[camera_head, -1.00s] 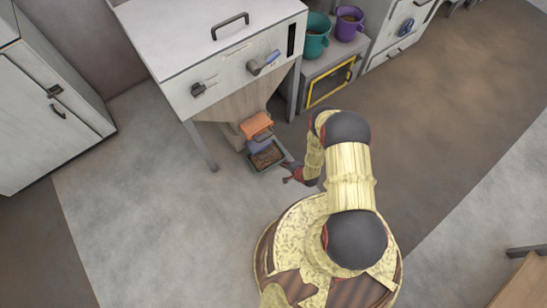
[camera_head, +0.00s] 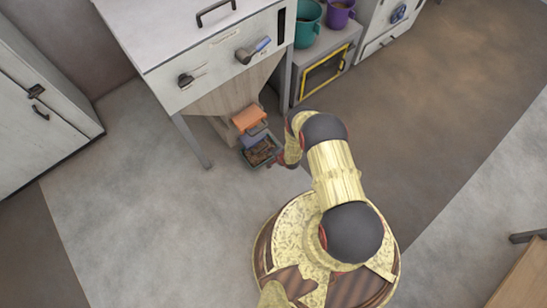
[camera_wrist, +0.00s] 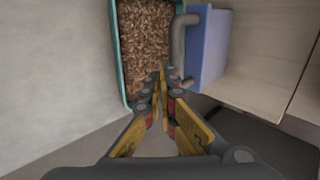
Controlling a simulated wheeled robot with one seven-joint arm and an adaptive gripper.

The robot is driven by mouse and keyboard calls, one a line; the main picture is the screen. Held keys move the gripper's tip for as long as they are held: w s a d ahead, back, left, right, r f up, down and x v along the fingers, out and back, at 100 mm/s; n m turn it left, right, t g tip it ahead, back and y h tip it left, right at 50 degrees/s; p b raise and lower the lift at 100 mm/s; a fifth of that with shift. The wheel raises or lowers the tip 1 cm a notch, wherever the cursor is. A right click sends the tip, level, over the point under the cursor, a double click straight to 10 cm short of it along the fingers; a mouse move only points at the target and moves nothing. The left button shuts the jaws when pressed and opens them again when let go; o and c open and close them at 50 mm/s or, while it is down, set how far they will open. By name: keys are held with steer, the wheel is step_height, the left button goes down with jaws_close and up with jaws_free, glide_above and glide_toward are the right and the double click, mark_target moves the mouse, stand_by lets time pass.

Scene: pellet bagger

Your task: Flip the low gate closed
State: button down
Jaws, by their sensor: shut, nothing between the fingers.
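A blue panel (camera_wrist: 208,48) with a grey bent handle (camera_wrist: 180,45) stands at the right of the pellet bin in the wrist view; it looks like the low gate. In the head view the blue part (camera_head: 257,139) sits under an orange block (camera_head: 249,118), below the hopper. A teal-rimmed bin (camera_wrist: 123,70) of brown pellets (camera_wrist: 146,35) lies beside the panel. My gripper (camera_wrist: 160,78) is shut and empty, its tips over the near end of the bin, left of and below the handle. In the head view my arm partly hides the gripper.
The white bagger cabinet (camera_head: 205,70) stands over the hopper, with a leg (camera_head: 193,142) at its front. A yellow-framed box (camera_head: 325,72) stands at its right, under teal (camera_head: 307,22) and purple (camera_head: 340,12) buckets. Floor left of the bin is clear.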

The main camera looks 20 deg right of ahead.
mark_target(259, 140)
steer(key=shift+w+a+f, duration=0.15)
steer(key=shift+w+a, duration=0.1)
steer(key=shift+w, duration=0.2)
steer(key=w+a, duration=0.1)
steer(key=w, duration=0.4)
steer(key=w+a, duration=0.1)
steer(key=w, duration=0.2)
steer(key=shift+w+a, duration=0.1)
steer(key=shift+a, duration=0.2)
